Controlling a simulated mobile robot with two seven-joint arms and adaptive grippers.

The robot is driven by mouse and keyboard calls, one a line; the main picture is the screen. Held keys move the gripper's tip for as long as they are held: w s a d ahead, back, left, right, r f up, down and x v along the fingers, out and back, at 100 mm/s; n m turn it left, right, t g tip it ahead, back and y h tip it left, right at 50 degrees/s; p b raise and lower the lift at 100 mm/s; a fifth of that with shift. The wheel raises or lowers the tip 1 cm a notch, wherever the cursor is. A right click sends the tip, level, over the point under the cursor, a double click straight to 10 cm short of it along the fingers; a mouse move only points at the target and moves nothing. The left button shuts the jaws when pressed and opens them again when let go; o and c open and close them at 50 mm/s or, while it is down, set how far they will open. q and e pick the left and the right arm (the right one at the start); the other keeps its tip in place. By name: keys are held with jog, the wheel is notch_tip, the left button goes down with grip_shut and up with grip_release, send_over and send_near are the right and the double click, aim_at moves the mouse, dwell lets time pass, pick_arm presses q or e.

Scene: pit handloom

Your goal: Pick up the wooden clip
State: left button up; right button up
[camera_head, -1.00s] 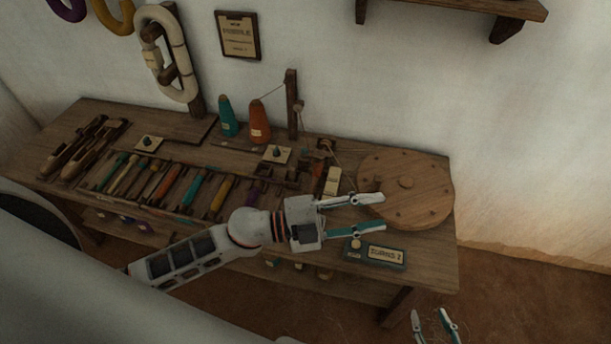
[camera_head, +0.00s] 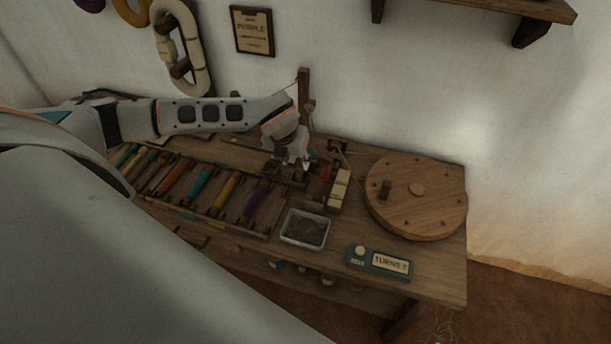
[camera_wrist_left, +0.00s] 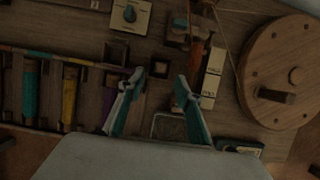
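My left gripper (camera_head: 294,162) points down over the back middle of the bench, beside an upright wooden post (camera_head: 304,95). It is open, and its two teal-lined fingers stand apart in the left wrist view (camera_wrist_left: 160,78). Nothing is held between them. I cannot pick out the wooden clip for certain. Small brown wooden pieces (camera_wrist_left: 179,30) lie just beyond the fingertips in the left wrist view, and one of them may be it. In the head view the gripper and arm partly cover this area. My right gripper is not in view.
A rack of coloured bobbins (camera_head: 228,192) lies left of the gripper. A cream block strip (camera_head: 340,188), a round wooden disc (camera_head: 425,212) with a peg, a small tray (camera_head: 303,228) and a teal counter box (camera_head: 380,262) lie right and in front. Bare bench (camera_head: 440,268) shows at front right.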

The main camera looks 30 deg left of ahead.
aim_at(299, 169)
pick_arm(q)
jog(key=x, duration=0.7)
jog(key=shift+w+f, duration=0.2)
jog(key=shift+f, duration=0.05)
jog(key=c, duration=0.9)
